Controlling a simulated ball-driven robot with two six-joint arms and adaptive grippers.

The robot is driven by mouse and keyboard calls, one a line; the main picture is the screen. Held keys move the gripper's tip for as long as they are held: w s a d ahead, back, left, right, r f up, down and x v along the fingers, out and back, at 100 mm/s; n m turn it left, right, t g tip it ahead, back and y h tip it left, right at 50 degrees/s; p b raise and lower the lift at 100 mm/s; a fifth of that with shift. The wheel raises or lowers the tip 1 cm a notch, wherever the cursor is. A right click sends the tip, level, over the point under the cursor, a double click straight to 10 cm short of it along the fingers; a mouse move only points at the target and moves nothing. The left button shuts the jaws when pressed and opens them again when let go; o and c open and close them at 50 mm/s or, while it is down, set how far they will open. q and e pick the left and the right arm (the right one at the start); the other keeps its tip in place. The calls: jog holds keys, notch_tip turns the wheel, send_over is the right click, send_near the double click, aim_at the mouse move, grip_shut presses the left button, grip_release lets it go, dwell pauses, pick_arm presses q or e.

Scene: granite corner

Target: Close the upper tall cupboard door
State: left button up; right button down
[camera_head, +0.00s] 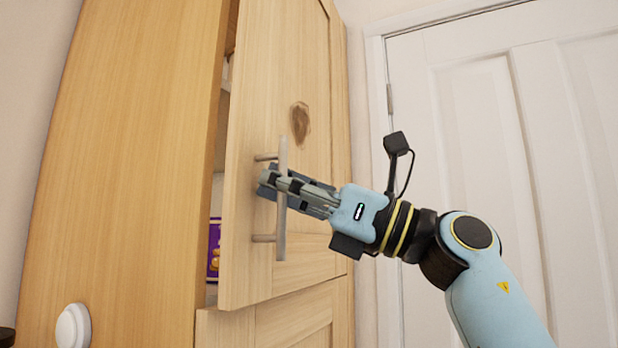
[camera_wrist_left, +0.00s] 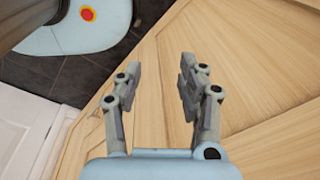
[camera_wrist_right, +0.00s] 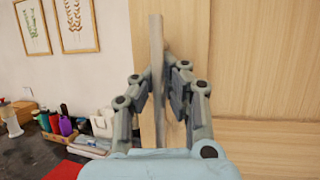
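The upper tall cupboard door (camera_head: 268,95) is pale wood with a dark knot and stands ajar. A dark gap shows between its left edge and the cupboard side (camera_head: 130,150). Its vertical bar handle (camera_head: 282,235) also shows in the right wrist view (camera_wrist_right: 156,40). My right gripper (camera_head: 272,181) is at the handle's middle, its fingers closed in on either side of the bar. My left gripper (camera_wrist_left: 160,78) is open and empty, above pale wood panels in the left wrist view; it is out of the head view.
A purple package (camera_head: 214,248) shows inside the cupboard through the gap. The lower door (camera_head: 290,318) looks closed. A white room door (camera_head: 480,120) stands at the right. Bottles (camera_wrist_right: 60,122) and other items stand on a dark counter in the right wrist view.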

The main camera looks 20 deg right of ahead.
aim_at(255, 184)
jog(key=shift+w+a, duration=0.45)
jog(key=shift+a, duration=0.3)
jog(key=shift+w+a+f, duration=0.1)
jog(key=shift+w+a, duration=0.3)
jog(key=shift+a, duration=0.1)
pick_arm(q)
jog(key=shift+s+a, duration=0.1)
jog(key=shift+s, duration=0.3)
pick_arm(e)
jog(key=c, duration=2)
grip_release()
jog(key=shift+c, duration=0.2)
jog(key=o, duration=0.7)
jog(key=shift+c, duration=0.2)
pick_arm(q)
jog(key=shift+a, duration=0.1)
jog(key=shift+w+a, duration=0.1)
pick_arm(e)
jog(key=v, duration=1.2)
